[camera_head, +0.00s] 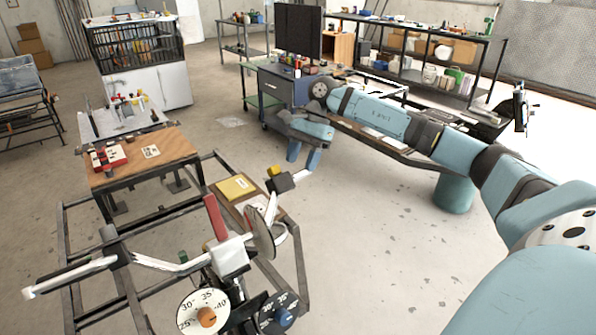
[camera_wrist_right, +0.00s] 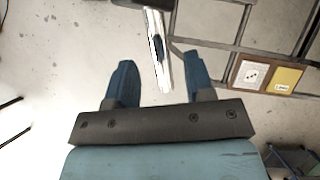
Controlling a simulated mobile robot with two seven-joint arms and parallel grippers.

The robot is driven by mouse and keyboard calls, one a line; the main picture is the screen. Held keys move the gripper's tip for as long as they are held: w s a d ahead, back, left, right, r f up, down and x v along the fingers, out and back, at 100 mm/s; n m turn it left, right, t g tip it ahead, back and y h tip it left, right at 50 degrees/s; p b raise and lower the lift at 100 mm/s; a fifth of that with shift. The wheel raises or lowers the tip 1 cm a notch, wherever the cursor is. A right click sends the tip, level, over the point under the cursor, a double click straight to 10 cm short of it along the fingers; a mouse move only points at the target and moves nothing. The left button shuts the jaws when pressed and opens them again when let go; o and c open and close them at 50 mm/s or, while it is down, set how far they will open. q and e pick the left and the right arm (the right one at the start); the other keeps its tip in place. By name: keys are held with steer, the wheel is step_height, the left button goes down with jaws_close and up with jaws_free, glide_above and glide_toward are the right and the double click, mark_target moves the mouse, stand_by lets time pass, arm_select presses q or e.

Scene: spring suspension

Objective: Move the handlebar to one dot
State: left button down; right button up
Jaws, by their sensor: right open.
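The handlebar (camera_head: 175,264) is a pale metal bar with black clamps, running from the lower left to a raised right end (camera_head: 303,177). Its pale bar end also shows in the right wrist view (camera_wrist_right: 159,65). My right gripper (camera_head: 303,157) is open just above and around that end, with blue fingers apart. In the right wrist view the bar lies between the fingers (camera_wrist_right: 162,62), with gaps on both sides. A white angle dial (camera_head: 190,318) with an orange centre and a dark dial (camera_head: 268,318) with a blue knob sit below. I cannot make out which mark is the dot. My left gripper is out of view.
A dark metal frame (camera_head: 85,285) surrounds the handlebar stand. A red upright piece (camera_head: 215,216) and a yellow card (camera_head: 235,187) are close by. A wooden table (camera_head: 165,165) stands at the left. Open floor (camera_head: 375,245) lies to the right.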

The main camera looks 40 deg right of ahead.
steer(key=v, duration=1)
